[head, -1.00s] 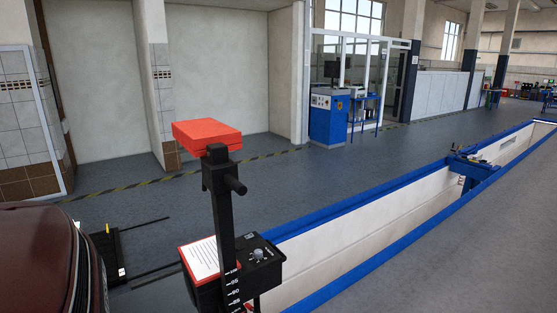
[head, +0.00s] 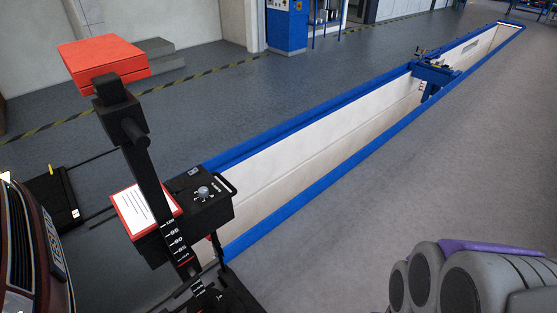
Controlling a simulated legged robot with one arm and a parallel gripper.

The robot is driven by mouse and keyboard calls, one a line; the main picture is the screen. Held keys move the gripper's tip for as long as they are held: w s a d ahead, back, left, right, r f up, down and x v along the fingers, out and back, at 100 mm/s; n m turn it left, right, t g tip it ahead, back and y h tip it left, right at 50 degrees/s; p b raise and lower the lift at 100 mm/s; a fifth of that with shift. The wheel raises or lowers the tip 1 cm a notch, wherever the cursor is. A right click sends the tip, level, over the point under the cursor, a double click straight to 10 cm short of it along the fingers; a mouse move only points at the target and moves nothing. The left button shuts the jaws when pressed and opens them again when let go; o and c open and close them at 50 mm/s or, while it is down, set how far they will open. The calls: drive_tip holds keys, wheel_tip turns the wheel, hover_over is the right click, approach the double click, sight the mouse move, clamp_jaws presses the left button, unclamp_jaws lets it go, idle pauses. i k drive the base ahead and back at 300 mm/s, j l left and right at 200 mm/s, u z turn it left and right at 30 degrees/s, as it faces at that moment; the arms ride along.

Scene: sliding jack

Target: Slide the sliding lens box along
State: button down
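The sliding lens box (head: 205,213) is a black box with a round knob on top and a white sheet on a red board (head: 147,207) at its left side. It sits on a black upright post (head: 155,195) with a white number scale. A red block (head: 104,62) tops the post. Part of my arm shows at the lower right of the head view, grey with a purple piece. My gripper's fingers cannot be made out, and nothing of mine touches the box.
A long pit with blue edges (head: 380,152) runs from beside the post to the far right, with a blue jack (head: 435,72) across it. A dark red car (head: 30,250) is at the lower left. Grey floor on the right is clear.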

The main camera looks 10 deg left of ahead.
sight(201, 217)
drive_tip(key=i+l+z, duration=0.15)
drive_tip(key=z, duration=0.2)
drive_tip(key=i+z, duration=0.65)
drive_tip(key=i+u, duration=0.3)
drive_tip(key=i+l+u, duration=0.3)
drive_tip(key=i+u, duration=0.15)
drive_tip(key=u, duration=0.35)
drive_tip(key=i+u, duration=0.15)
drive_tip(key=u, duration=0.3)
drive_tip(key=i+u, duration=0.15)
drive_tip(key=u, duration=0.35)
drive_tip(key=i+l+u, duration=0.1)
drive_tip(key=u, duration=0.35)
drive_tip(key=i+u, duration=0.25)
drive_tip(key=u, duration=0.15)
drive_tip(key=i+l+u, duration=0.15)
drive_tip(key=u, duration=0.25)
drive_tip(key=i+l+u, duration=0.25)
drive_tip(key=u, duration=0.2)
drive_tip(key=l+z, duration=0.25)
drive_tip(key=z, duration=0.2)
drive_tip(key=i+l+z, duration=0.15)
drive_tip(key=z, duration=0.25)
drive_tip(key=l, duration=0.1)
